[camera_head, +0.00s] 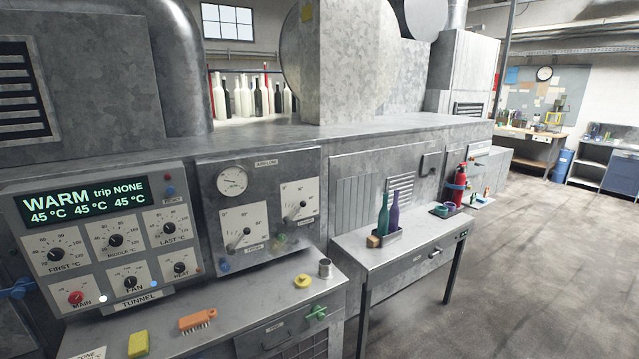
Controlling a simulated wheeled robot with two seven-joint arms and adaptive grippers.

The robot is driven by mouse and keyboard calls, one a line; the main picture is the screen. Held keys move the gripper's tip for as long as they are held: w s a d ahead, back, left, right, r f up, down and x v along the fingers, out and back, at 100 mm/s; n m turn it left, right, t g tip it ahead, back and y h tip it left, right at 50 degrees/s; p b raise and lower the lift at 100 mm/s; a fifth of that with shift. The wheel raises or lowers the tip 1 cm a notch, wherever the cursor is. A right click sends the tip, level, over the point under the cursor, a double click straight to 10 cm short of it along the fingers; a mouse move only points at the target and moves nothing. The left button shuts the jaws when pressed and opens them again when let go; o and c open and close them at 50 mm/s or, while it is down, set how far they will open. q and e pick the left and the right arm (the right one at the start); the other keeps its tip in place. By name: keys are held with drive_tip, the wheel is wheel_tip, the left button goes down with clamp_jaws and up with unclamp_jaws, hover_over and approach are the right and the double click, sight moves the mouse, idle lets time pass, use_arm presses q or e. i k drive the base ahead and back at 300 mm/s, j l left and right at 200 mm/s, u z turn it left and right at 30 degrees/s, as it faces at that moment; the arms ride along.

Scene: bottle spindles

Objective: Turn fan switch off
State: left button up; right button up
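The fan switch (130,282) is a black knob on a white plate marked FAN, low on the tunnel control panel (192,235) at the left. Its pointer is too small to read surely. A lit blue lamp (155,284) is just right of it. The red MAIN switch (76,297) is to its left with a lit white lamp (103,298), and the black HEAT switch (180,268) is to its right. The display (85,200) reads WARM, trip NONE, and 45 °C three times. Neither of my grippers is in view.
Below the panel, a metal bench (235,315) holds a yellow sponge (138,343), an orange brush (198,319), a yellow knob-like piece (303,281) and a metal cup (325,267). A side table (385,258) bears bottles. Open floor (540,270) lies at right.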

sight(130, 282)
drive_tip(key=u, duration=1.45)
